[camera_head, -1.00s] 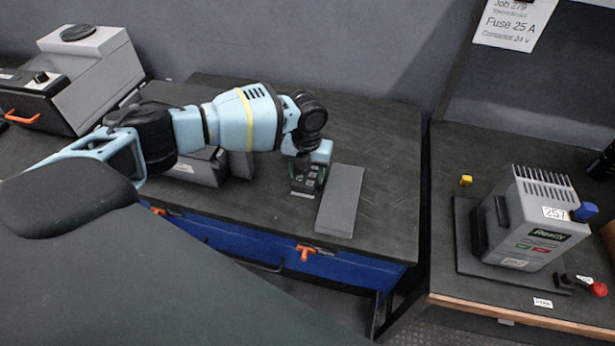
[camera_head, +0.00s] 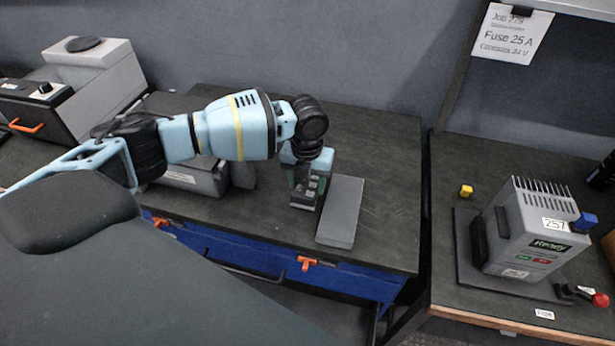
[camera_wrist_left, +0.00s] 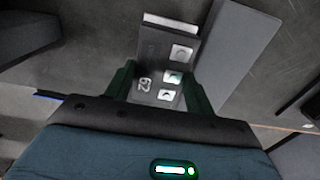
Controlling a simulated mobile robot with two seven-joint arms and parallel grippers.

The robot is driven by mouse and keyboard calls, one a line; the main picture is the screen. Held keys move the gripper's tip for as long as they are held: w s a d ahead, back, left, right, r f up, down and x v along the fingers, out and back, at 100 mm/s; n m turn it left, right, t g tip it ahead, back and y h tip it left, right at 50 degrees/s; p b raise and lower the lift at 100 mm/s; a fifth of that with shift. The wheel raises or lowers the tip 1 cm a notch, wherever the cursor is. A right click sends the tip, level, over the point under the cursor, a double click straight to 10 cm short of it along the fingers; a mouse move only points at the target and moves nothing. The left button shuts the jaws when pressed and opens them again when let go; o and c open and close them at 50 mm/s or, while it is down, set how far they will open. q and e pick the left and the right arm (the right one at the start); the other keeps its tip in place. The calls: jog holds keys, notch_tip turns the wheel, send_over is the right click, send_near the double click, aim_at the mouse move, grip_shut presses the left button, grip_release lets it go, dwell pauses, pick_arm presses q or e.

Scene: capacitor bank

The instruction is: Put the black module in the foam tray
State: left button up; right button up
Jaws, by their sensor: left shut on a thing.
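My left gripper (camera_head: 307,170) is shut on a small dark module (camera_head: 304,193) over the middle table. In the left wrist view the gripper (camera_wrist_left: 158,85) has a finger on each side of the module (camera_wrist_left: 152,62), which shows pale square pads, the number 62 and a white end strip. I cannot tell whether its underside touches the table. A flat grey slab (camera_head: 341,211) lies just right of the module, and also shows in the left wrist view (camera_wrist_left: 232,45). I cannot make out a tray clearly as foam. My right gripper is not in view.
A grey box (camera_head: 195,177) stands left of the gripper, partly behind my arm. The table (camera_head: 385,170) is bare right of the slab. Across a gap, the right bench holds a finned grey unit (camera_head: 530,235), a yellow cube (camera_head: 466,190) and a red-knobbed lever (camera_head: 598,300).

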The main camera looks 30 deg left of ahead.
pick_arm(q)
jog(key=s+d, duration=0.1)
jog(key=s, duration=0.2)
jog(key=s+d+r, duration=0.1)
jog(key=s+d, duration=0.1)
jog(key=s, duration=0.2)
jog(key=s+d+p, duration=0.1)
jog(key=s+d, duration=0.1)
jog(key=s, duration=0.2)
jog(key=shift+r, duration=0.2)
jog(key=shift+s+d, duration=0.25)
jog(key=shift+s, duration=0.25)
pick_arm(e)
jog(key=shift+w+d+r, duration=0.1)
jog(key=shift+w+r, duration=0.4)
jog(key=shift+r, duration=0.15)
pick_arm(q)
jog(key=shift+r, duration=0.1)
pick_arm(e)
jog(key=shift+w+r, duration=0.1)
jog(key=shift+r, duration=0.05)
